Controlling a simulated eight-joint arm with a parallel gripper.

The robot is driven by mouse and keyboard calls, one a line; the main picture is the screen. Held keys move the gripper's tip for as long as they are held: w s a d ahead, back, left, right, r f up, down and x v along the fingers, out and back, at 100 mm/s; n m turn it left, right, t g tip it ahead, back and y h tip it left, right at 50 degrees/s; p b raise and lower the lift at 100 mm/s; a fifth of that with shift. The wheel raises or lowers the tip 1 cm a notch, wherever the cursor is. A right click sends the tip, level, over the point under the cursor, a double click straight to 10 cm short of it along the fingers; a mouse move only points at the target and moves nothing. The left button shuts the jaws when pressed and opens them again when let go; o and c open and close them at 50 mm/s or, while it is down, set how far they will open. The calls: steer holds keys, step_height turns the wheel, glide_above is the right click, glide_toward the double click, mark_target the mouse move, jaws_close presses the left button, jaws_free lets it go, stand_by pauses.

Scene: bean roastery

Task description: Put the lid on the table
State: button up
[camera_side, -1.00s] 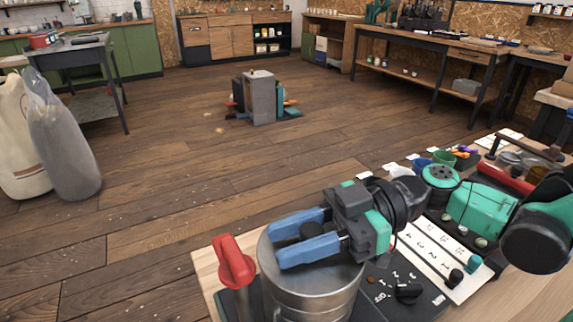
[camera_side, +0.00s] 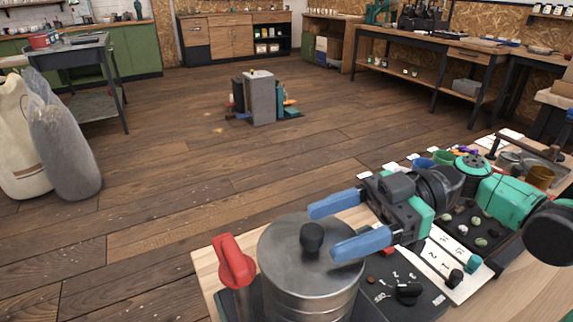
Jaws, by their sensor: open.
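The lid (camera_side: 285,255) is a round grey metal disc with a black knob (camera_side: 312,236). It sits on top of a metal cylindrical pot (camera_side: 312,300) at the front of the wooden table (camera_side: 205,265). My gripper (camera_side: 322,228), with two blue fingers, is open and empty. It is at the upper right of the lid, with the fingers pointing left. The near finger overlaps the lid's right edge in this view; I cannot tell whether it touches.
A red handle (camera_side: 233,262) stands just left of the pot. A dark panel with a black dial (camera_side: 409,291) lies to its right, beside a white strip (camera_side: 440,262) with knobs. Cups and small items crowd the table behind my arm.

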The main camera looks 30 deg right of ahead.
steer(key=shift+d, duration=0.35)
steer(key=shift+r, duration=0.1)
